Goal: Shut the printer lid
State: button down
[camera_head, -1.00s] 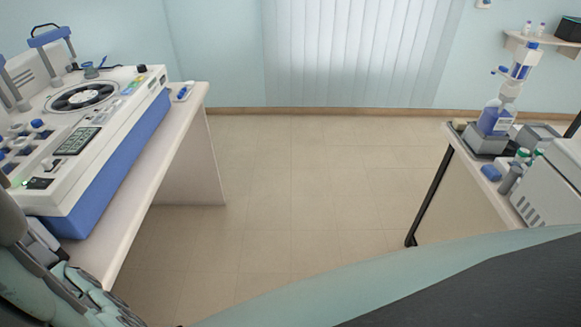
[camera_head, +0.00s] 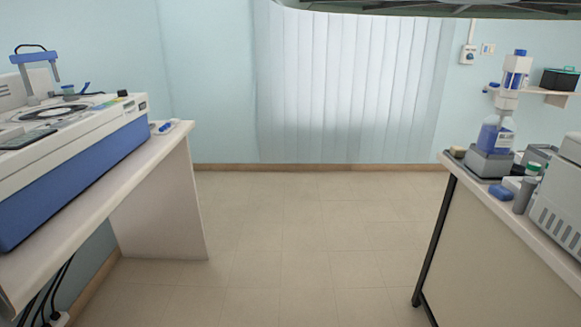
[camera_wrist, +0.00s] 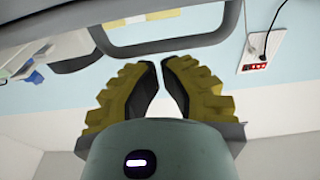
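No open printer lid can be clearly made out, and I cannot tell for sure which machine is the printer. A pale machine with a vented side (camera_head: 560,215) stands on the right bench, cut off by the picture's right edge. My gripper (camera_wrist: 160,62) shows in the wrist view, with yellow ribbed fingers and dark inner pads. Its fingertips almost meet and nothing is seen between them. A grey curved frame (camera_wrist: 170,45) lies just past the fingertips; what it belongs to is unclear. My gripper is not seen in the head view.
A white and blue staining machine (camera_head: 75,170) stands on the left table (camera_head: 160,205). The right bench (camera_head: 480,190) holds a dispenser with a blue bottle (camera_head: 494,135) and green-capped containers (camera_head: 531,171). A wall shelf (camera_head: 545,95) is above. The floor between (camera_head: 300,230) is clear.

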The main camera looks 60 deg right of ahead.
jog(key=shift+s+f+t+b, duration=0.15)
jog(key=shift+f+t+b, duration=0.25)
jog(key=shift+b, duration=0.6)
jog(key=shift+d, duration=0.1)
